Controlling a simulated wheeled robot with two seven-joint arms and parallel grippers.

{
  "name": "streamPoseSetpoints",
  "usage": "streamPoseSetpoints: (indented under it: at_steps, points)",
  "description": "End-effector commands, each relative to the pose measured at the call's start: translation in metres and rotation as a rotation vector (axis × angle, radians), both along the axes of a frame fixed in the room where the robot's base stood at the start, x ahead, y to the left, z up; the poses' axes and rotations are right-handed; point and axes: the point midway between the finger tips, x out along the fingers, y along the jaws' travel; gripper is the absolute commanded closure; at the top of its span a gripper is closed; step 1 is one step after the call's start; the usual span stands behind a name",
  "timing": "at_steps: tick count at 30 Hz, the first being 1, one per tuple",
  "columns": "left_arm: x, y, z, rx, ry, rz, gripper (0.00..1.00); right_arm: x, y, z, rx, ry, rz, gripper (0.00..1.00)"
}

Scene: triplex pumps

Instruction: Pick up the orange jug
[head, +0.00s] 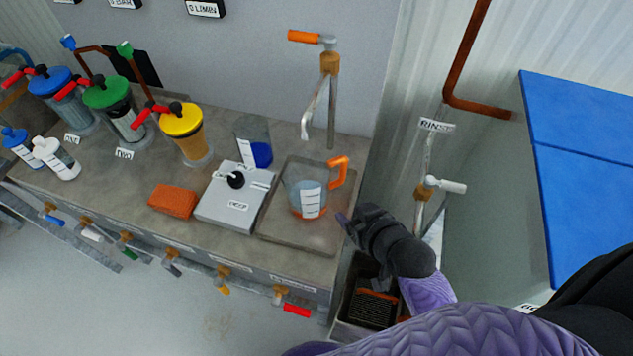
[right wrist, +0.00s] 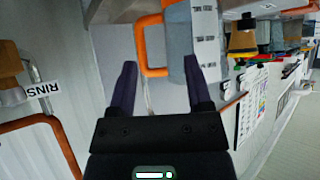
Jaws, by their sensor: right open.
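The orange jug (head: 309,198) is a clear measuring jug with an orange handle, an orange base and a white label. It stands upright on a grey tray (head: 272,236) at the right end of the counter, below a tap. My right gripper (head: 345,216) is just right of the jug, apart from it in the head view. In the right wrist view the open fingers (right wrist: 160,85) point toward the orange handle (right wrist: 148,48) and the jug's body (right wrist: 183,45), with nothing held between them. My left gripper is not in view.
A tap with an orange lever (head: 318,38) rises behind the jug. A grey box (head: 234,196), an orange sponge (head: 173,201) and a blue-based jug (head: 254,142) stand to the left. Canisters with yellow, green and blue lids line the counter. A RINSE pipe (head: 427,180) is at right.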

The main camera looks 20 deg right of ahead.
Motion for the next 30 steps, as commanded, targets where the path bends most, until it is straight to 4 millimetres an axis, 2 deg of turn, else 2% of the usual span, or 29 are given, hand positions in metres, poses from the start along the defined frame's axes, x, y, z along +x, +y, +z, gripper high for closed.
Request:
streamPoseSetpoints:
  at_steps: [3, 7, 12, 14, 21, 24, 30]
  points:
    - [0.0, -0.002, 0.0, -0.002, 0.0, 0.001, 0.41, 0.018, -0.019, 0.007, 0.005, -0.139, -0.072, 0.36]
    - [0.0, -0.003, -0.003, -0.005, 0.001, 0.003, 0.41, 0.031, -0.033, 0.01, 0.004, -0.228, -0.123, 0.36]
    - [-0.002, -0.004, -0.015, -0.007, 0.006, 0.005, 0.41, 0.062, -0.035, -0.003, 0.002, -0.236, -0.128, 0.36]
    - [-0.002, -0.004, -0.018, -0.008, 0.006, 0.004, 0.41, 0.069, -0.035, -0.005, 0.002, -0.234, -0.127, 0.36]
    - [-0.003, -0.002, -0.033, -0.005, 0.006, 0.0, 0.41, 0.114, -0.029, -0.013, 0.002, -0.233, -0.125, 0.36]
    - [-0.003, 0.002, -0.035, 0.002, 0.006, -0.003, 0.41, 0.122, -0.03, -0.016, 0.002, -0.231, -0.125, 0.36]
    - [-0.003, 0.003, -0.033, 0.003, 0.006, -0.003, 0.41, 0.123, -0.03, -0.014, 0.001, -0.231, -0.125, 0.36]
